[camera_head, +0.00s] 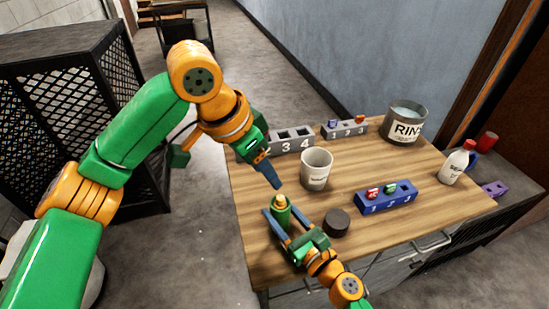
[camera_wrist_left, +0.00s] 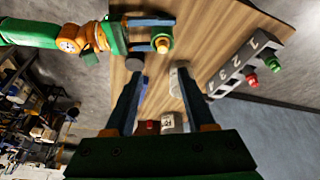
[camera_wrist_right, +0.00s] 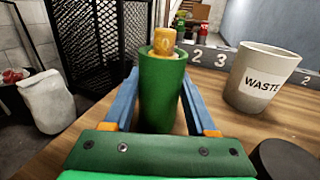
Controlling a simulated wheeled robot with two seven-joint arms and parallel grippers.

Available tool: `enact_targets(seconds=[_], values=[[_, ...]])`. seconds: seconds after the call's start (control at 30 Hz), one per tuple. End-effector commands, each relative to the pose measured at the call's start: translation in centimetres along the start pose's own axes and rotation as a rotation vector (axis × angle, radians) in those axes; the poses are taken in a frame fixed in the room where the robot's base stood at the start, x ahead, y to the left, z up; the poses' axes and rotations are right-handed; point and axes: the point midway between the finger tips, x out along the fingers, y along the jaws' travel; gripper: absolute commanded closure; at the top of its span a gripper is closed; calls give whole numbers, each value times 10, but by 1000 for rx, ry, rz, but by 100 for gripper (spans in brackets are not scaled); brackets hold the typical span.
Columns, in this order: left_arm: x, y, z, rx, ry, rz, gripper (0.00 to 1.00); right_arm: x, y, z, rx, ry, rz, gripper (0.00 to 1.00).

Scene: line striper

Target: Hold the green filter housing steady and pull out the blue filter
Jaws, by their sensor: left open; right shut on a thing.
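The green filter housing (camera_head: 282,217) stands upright near the table's front left part, with a yellow-orange piece (camera_wrist_right: 165,40) sticking out of its top. My right gripper (camera_wrist_right: 160,76) is shut on the housing, a blue finger on each side of it. The housing also shows in the left wrist view (camera_wrist_left: 161,46). My left gripper (camera_head: 272,180) is open and empty, pointing down above and slightly left of the housing, apart from it. I see no blue filter in the housing; a small blue piece (camera_head: 332,123) sits in a grey rack at the back.
A white WASTE cup (camera_head: 316,170) stands behind the housing, a dark disc (camera_head: 337,222) to its right. Grey racks (camera_head: 290,143), a blue rack (camera_head: 388,199) with red and green pieces, a rinse pot (camera_head: 404,123) and a white bottle (camera_head: 457,164) stand around. The front right wood is clear.

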Motion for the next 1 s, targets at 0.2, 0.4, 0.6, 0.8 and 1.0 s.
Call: enact_targets(seconds=[0.2, 0.4, 0.6, 0.8, 1.0], values=[[7, 14, -1, -314, -30, -155, 45, 0, 0, -1, 0, 1, 0, 100], [23, 13, 1, -373, -30, -177, 45, 0, 0, -1, 0, 1, 0, 100], [56, 7, 3, -374, -30, -177, 45, 0, 0, -1, 0, 1, 0, 100], [87, 3, 5, -372, -30, -174, 45, 0, 0, -1, 0, 1, 0, 100], [104, -1, 6, -371, -28, -176, 45, 0, 0, -1, 0, 1, 0, 100]])
